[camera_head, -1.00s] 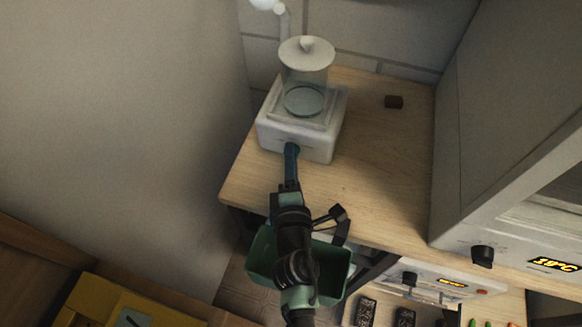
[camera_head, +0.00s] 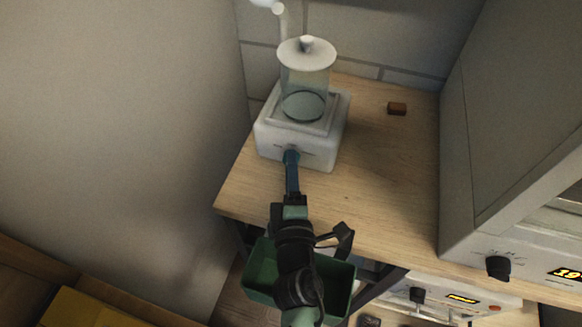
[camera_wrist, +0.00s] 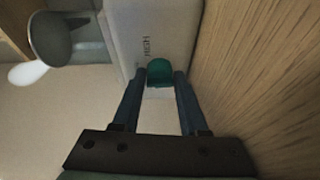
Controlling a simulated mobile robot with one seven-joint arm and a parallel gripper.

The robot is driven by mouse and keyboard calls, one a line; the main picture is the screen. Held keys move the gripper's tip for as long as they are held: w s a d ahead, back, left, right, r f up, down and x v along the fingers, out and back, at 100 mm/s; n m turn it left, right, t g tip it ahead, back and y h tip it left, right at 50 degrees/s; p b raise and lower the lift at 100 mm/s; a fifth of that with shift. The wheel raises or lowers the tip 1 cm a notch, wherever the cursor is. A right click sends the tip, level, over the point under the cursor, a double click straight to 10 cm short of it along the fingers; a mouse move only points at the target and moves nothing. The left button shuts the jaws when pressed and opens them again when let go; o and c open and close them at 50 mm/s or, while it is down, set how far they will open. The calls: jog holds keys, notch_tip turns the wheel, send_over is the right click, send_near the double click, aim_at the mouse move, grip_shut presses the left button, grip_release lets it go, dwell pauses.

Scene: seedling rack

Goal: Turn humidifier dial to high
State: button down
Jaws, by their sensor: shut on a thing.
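The humidifier (camera_head: 312,140) is a white square base with a clear tank and a round white lid, standing at the left end of the wooden bench. My gripper (camera_head: 291,156) reaches its front face. In the wrist view the teal dial (camera_wrist: 159,70) on that face sits between the two blue fingertips of my gripper (camera_wrist: 160,76), which are shut on it. The word HIGH (camera_wrist: 146,46) shows beside the dial. The dial itself is hidden behind the fingers in the head view, and its pointer cannot be made out.
A small brown block (camera_head: 397,109) lies on the wooden bench (camera_head: 375,160) to the right of the humidifier. A large grey cabinet (camera_head: 500,130) with a black knob (camera_head: 498,267) stands at the right. A green bin (camera_head: 338,285) is below the bench's front edge.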

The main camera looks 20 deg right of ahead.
jog(key=shift+c, duration=2.4)
grip_release()
jog(key=shift+r, duration=0.1)
jog(key=shift+s, duration=0.1)
jog(key=b+v, duration=0.3)
jog(key=v, duration=0.9)
jog(key=shift+s+a, duration=0.15)
jog(key=shift+s, duration=0.25)
